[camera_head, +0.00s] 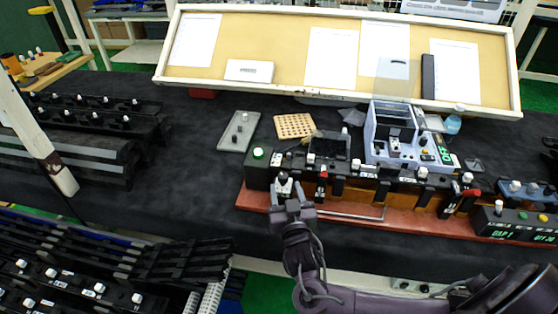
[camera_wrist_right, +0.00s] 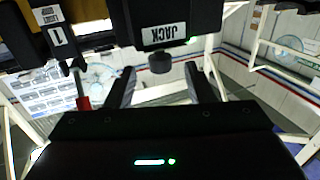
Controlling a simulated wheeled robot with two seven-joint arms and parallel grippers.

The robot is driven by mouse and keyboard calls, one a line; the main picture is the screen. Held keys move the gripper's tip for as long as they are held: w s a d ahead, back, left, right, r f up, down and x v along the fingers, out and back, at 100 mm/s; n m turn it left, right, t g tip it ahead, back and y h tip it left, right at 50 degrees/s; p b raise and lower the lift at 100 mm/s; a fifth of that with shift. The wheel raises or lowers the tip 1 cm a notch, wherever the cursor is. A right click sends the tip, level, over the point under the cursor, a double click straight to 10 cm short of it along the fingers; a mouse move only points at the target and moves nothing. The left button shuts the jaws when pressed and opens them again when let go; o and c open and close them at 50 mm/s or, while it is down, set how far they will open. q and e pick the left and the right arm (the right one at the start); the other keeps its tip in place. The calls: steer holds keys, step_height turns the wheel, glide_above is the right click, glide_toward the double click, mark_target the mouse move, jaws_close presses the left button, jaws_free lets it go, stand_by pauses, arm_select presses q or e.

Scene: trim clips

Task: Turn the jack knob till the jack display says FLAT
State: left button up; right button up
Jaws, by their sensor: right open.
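In the right wrist view, a black block with an upside-down JACK label (camera_wrist_right: 164,33) hangs at the top. The small dark round jack knob (camera_wrist_right: 160,63) sticks out from it. My right gripper (camera_wrist_right: 159,72) is open, with one finger on each side of the knob and visible gaps on both sides. In the head view my right gripper (camera_head: 292,205) is at the front left of the red-brown fixture base (camera_head: 340,210). I cannot pick out the jack knob there, nor a display that I can tell is the jack's. My left gripper is not in view.
A row of dark clamps with white knobs and red parts (camera_head: 322,175) runs along the fixture. A box with a green-lit display (camera_head: 517,238) stands at its right end. A grey and white machine (camera_head: 393,135) stands behind. Dark rails (camera_head: 70,150) lie left; dark mat between is clear.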

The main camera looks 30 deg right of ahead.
mark_target(280, 174)
steer(key=p+x, duration=0.1)
steer(key=x, duration=0.2)
steer(key=p+x, duration=0.1)
steer(key=x, duration=0.2)
steer(key=shift+w+r, duration=0.2)
steer(key=shift+r, duration=0.05)
steer(key=shift+w+d+f, duration=0.1)
steer(key=shift+w, duration=0.2)
steer(key=c, duration=1)
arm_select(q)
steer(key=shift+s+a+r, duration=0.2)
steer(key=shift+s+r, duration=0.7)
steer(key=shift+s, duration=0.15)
arm_select(e)
steer(key=shift+n+y, duration=0.3)
steer(key=shift+y, duration=0.2)
steer(key=shift+n+t+y+b, duration=0.35)
steer(key=shift+n+y, duration=0.75)
steer(key=shift+y, duration=0.6)
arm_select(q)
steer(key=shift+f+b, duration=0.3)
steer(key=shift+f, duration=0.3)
arm_select(e)
steer(key=shift+a+n+y, duration=0.2)
steer(key=shift+n+y, duration=0.55)
steer(key=shift+y, duration=0.4)
steer(key=shift+a+n+y, duration=0.2)
steer(key=shift+n+y, duration=0.55)
steer(key=shift+y, duration=0.4)
